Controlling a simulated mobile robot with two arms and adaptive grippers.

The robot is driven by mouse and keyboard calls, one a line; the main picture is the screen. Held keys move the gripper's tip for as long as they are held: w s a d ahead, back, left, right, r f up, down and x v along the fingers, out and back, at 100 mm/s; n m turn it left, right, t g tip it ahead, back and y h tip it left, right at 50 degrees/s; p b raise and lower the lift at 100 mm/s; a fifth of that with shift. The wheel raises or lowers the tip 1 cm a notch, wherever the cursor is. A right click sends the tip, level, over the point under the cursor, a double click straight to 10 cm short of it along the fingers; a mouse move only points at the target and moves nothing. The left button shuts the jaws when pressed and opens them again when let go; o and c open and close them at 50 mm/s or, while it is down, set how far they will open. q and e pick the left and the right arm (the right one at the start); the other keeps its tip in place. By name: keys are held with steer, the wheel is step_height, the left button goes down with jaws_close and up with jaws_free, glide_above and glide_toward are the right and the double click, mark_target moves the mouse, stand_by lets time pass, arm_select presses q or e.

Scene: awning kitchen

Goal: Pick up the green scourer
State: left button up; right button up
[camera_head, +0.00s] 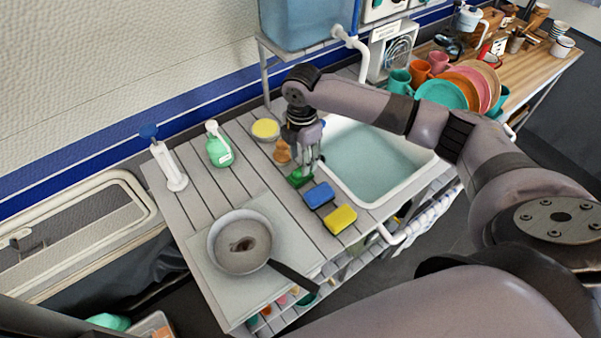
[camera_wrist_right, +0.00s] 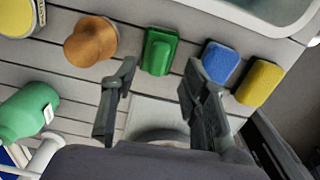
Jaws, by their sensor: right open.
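The green scourer (camera_head: 299,177) lies on the slatted counter beside the sink, left of a blue sponge (camera_head: 319,195) and a yellow sponge (camera_head: 340,219). In the right wrist view the green scourer (camera_wrist_right: 160,51) lies just beyond the fingertips, between an orange-brown knob-shaped object (camera_wrist_right: 90,41) and the blue sponge. My right gripper (camera_head: 309,161) points down close over the scourer and partly hides it in the head view. In the wrist view my right gripper (camera_wrist_right: 156,78) is open, with nothing between its fingers. My left gripper is not in view.
The water-filled sink (camera_head: 375,160) is right of the scourer. A frying pan (camera_head: 240,243) stands at the counter's front. A green bottle (camera_head: 219,149), a white pump (camera_head: 169,165) and a yellow-topped dish (camera_head: 265,129) stand further left. Stacked plates (camera_head: 462,91) are beyond the sink.

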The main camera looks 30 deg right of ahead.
mark_target(300, 174)
step_height(300, 174, down, 4)
steer(key=shift+a+f+p, duration=0.1)
steer(key=shift+p, duration=0.35)
steer(key=shift+c, duration=0.3)
jaws_close()
